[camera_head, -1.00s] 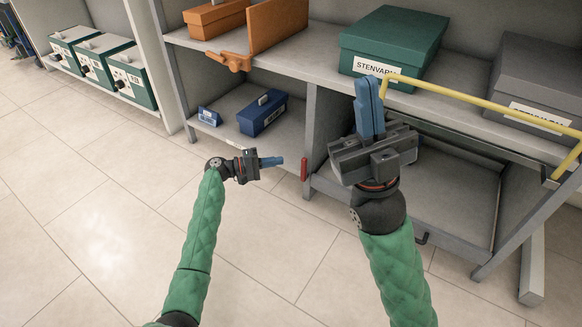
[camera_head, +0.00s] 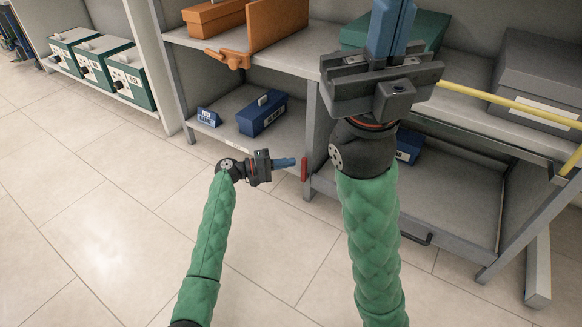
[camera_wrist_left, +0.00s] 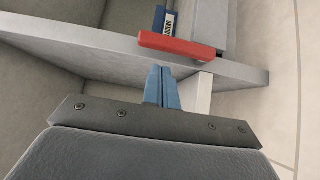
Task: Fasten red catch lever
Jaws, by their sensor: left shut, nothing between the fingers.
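The red catch lever (camera_head: 304,169) is a small bar on the shelf post between the two lower bays. It also shows in the left wrist view (camera_wrist_left: 177,48), lying across the post just beyond my fingertips. My left gripper (camera_head: 292,162) is shut and empty, its blue fingers pointing right at the lever with a small gap. The fingers also show in the left wrist view (camera_wrist_left: 162,78). My right gripper (camera_head: 388,25) is raised in front of the upper shelf; its blue fingers look close together, with nothing visible held.
A yellow bar (camera_head: 505,101) crosses the right bay. Blue boxes (camera_head: 262,113) stand on the lower left shelf. An orange board (camera_head: 277,24), a green box (camera_head: 430,29) and a grey box (camera_head: 540,75) are on the upper shelf. The tiled floor is clear.

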